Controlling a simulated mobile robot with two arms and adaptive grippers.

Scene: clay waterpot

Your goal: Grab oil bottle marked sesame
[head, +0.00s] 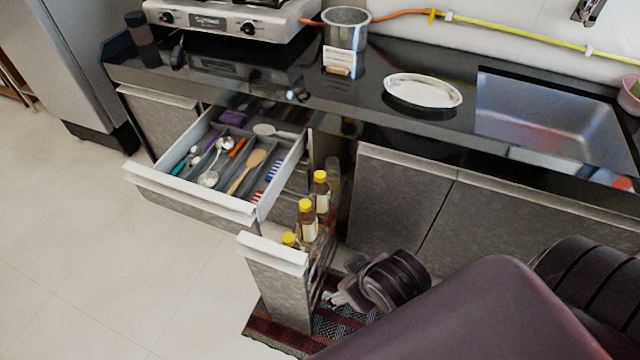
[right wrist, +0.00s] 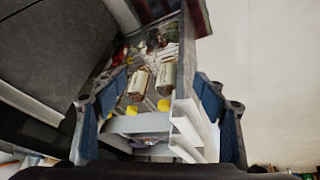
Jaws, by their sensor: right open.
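Several oil bottles with yellow caps stand in a pull-out rack below the counter in the head view: a rear bottle (head: 321,195), a middle bottle (head: 307,222) and a front one (head: 289,239) mostly hidden by the rack's front panel. Their labels are too small to read, so I cannot tell which is sesame. My right gripper (head: 340,290) is beside the rack, on its right and lower than the bottle caps. In the right wrist view my right gripper (right wrist: 160,95) is open and empty, with two bottles (right wrist: 138,85) (right wrist: 166,78) showing between its blue fingers. My left gripper is not in view.
The rack's front panel (head: 275,285) stands out into the room. An open cutlery drawer (head: 190,200) juts out at its left. The counter (head: 290,92) holds a stove, a metal pot, a white dish and a sink. A striped mat (head: 262,335) lies below.

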